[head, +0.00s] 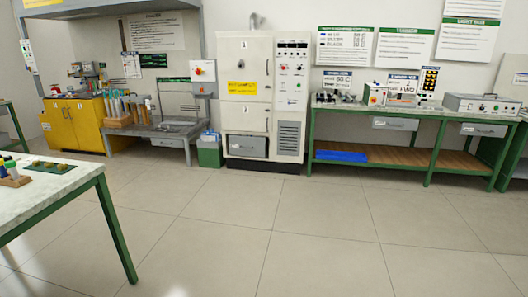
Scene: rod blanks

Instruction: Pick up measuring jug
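I cannot make out a measuring jug in the head view. Small items stand on the benches, but they are too small to tell apart at this distance. My gripper is not in view.
A table with green legs (65,198) is close at the left, bearing small items. Along the back wall stand a yellow cabinet (72,124), a low grey table (172,130), a tall cream cabinet (247,75) and a green-framed bench (430,150). The tiled floor (300,220) between is clear.

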